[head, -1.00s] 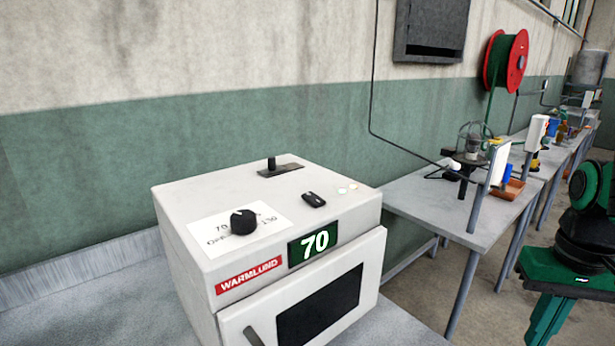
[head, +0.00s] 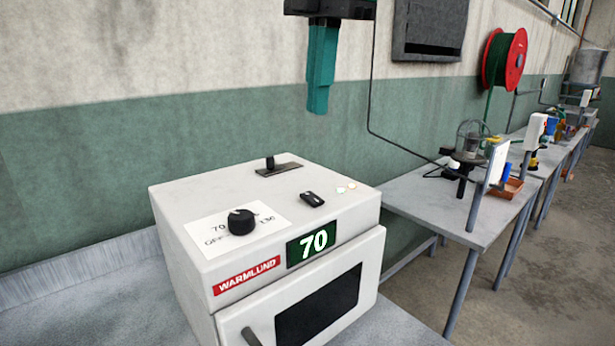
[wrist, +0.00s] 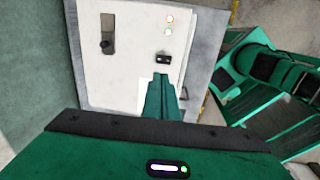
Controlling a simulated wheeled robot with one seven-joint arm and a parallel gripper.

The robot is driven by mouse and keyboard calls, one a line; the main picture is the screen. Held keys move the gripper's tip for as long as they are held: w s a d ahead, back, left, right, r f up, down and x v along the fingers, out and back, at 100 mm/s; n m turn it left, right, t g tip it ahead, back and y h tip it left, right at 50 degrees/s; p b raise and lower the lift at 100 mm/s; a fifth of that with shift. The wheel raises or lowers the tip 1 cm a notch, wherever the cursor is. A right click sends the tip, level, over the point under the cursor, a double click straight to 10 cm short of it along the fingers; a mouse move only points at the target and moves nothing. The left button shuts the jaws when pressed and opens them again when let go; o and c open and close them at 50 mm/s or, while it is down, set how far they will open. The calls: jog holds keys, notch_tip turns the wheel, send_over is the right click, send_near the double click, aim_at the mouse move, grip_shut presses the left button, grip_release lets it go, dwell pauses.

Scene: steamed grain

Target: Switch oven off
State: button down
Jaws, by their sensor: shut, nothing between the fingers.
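The white oven (head: 195,193) stands on the bench, with a lit "70" display (head: 313,243) and its door closed. On its top are a black dial (head: 241,221) on a paper label, a small black switch (head: 312,199), two small round lights (head: 346,188) and a black lever in a slotted plate (head: 277,168). My gripper (head: 318,111) hangs above the oven, fingers down, shut and empty, touching nothing. In the wrist view, the shut fingertips (wrist: 161,77) appear just below the switch (wrist: 163,59); the lever (wrist: 107,40) is at upper left. The dial is hidden there.
A wall with a grey box (head: 430,30) and a hanging cable is behind the oven. A table (head: 425,200) with several items and a red reel (head: 508,59) are to the right. The space above the oven top is clear.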

aim_at(307, 194)
jog(key=shift+a+r, duration=0.1)
jog(key=shift+a, duration=0.05)
jog(key=f, duration=0.4)
jog(key=w+f, duration=0.1)
jog(key=f, duration=0.4)
jog(key=a+f, duration=0.1)
jog(key=f, duration=0.4)
jog(key=shift+w, duration=0.15)
